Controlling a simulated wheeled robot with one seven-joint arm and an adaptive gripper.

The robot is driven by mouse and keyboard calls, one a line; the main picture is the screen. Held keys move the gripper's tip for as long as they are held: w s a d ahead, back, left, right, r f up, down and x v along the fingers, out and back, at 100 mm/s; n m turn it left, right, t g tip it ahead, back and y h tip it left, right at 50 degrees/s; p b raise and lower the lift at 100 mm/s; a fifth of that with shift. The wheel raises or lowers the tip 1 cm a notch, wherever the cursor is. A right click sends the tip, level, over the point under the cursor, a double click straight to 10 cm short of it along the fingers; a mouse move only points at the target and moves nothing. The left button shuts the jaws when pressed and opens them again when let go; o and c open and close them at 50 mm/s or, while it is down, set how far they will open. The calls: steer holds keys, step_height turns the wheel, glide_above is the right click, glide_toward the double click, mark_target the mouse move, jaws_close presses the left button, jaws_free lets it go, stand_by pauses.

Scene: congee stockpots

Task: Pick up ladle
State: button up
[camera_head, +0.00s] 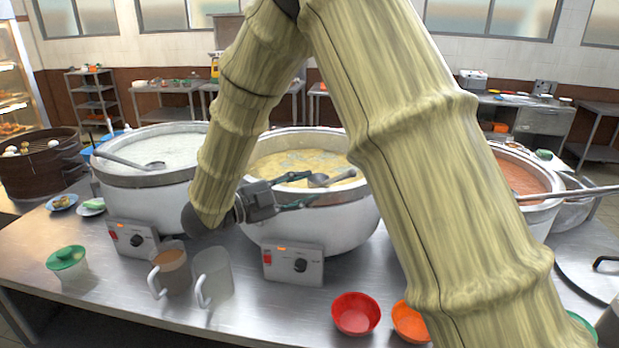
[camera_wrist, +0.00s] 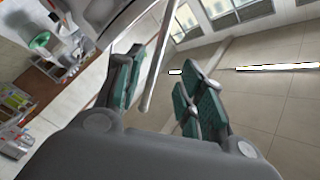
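A metal ladle (camera_head: 338,178) lies at the middle stockpot (camera_head: 310,215), which holds pale yellow congee; part of it is hidden behind my arm. My gripper (camera_head: 308,190) is at this pot's near rim, pointing right, close to the ladle. In the wrist view my gripper (camera_wrist: 158,98) has its two green-padded fingers spread apart. A grey metal rod (camera_wrist: 160,65), which looks like a ladle handle, shows between the fingers with gaps on both sides. I cannot tell its exact depth. Another ladle (camera_head: 128,160) rests in the left pot (camera_head: 150,195) of white congee.
A right pot (camera_head: 540,215) holds orange-red congee, with a long metal handle (camera_head: 570,193) across it. Two mugs (camera_head: 172,272), control boxes (camera_head: 293,264), a red bowl (camera_head: 356,314) and an orange bowl (camera_head: 410,322) stand on the steel table (camera_head: 240,320) in front.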

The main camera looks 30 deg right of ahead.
mark_target(336, 179)
steer(key=d, duration=0.1)
steer(key=d+p, duration=0.1)
steer(key=d, duration=0.1)
steer(key=d+p, duration=0.1)
steer(key=d, duration=0.1)
steer(key=shift+w+d+r, duration=0.1)
steer(key=shift+w, duration=0.25)
steer(key=shift+s+d+r+p, duration=0.25)
steer(key=shift+s+d+p, duration=0.1)
steer(key=shift+s+d, duration=0.1)
steer(key=d, duration=0.1)
steer(key=d+p, duration=0.2)
steer(key=shift+w+d+f, duration=0.2)
steer(key=shift+w+d, duration=0.05)
steer(key=shift+d, duration=0.15)
steer(key=shift+s+d, duration=0.1)
steer(key=shift+d, duration=0.25)
steer(key=shift+a+f, duration=0.1)
steer(key=shift+c, duration=0.5)
jaws_close()
